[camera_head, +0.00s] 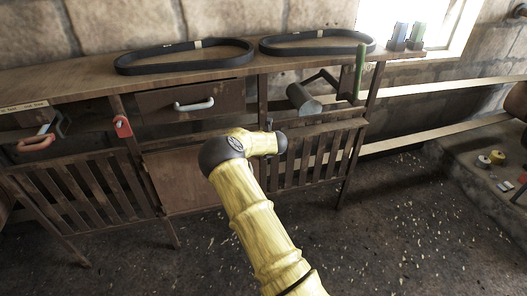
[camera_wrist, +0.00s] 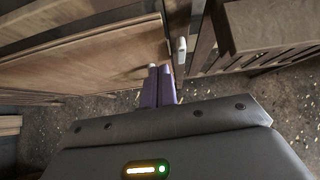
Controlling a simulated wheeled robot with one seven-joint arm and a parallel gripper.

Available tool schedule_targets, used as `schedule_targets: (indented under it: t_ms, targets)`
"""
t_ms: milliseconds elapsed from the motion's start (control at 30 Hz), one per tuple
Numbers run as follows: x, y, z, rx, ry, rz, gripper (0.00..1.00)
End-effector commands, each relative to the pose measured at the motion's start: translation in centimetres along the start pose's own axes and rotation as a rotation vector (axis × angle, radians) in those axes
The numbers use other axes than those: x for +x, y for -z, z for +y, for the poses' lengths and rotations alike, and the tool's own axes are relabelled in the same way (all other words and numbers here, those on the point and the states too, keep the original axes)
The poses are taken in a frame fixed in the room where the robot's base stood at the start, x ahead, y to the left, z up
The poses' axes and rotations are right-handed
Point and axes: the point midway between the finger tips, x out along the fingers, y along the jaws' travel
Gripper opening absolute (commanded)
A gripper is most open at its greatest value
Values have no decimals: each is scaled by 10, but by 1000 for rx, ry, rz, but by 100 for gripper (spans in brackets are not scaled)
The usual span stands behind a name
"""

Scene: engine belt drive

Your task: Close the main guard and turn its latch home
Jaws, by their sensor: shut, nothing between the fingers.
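A plain wooden panel (camera_head: 180,182), which looks like the main guard, stands below the drawer, between two slatted panels. In the wrist view the panel (camera_wrist: 90,65) fills the upper left. Its right end lies near a wooden post; I cannot tell whether it is fully closed. A small pale latch-like piece (camera_wrist: 182,50) is at the post, just right of the panel's end. My gripper (camera_wrist: 159,72) has its purple fingers shut and empty, beside the panel's end and just below the pale piece. In the head view my yellow arm hides the gripper and the panel's right side.
A drawer with a pale handle (camera_head: 194,105) is above the panel. A red tag (camera_head: 122,127) is on the left post. Two black belts (camera_head: 185,66) lie on the bench top. A grey cylinder (camera_head: 304,99) and a green lever (camera_head: 360,72) are at the right. The floor in front is open.

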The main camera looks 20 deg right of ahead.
Motion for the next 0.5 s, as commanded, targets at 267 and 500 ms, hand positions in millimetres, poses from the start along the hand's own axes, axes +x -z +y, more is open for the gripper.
schedule_targets:
  t_ms: [267, 500]
  targets:
    - [-47, 0, 11, -5, -11, 2, 0]
    - [-77, 1, 15, -10, -15, 4, 0]
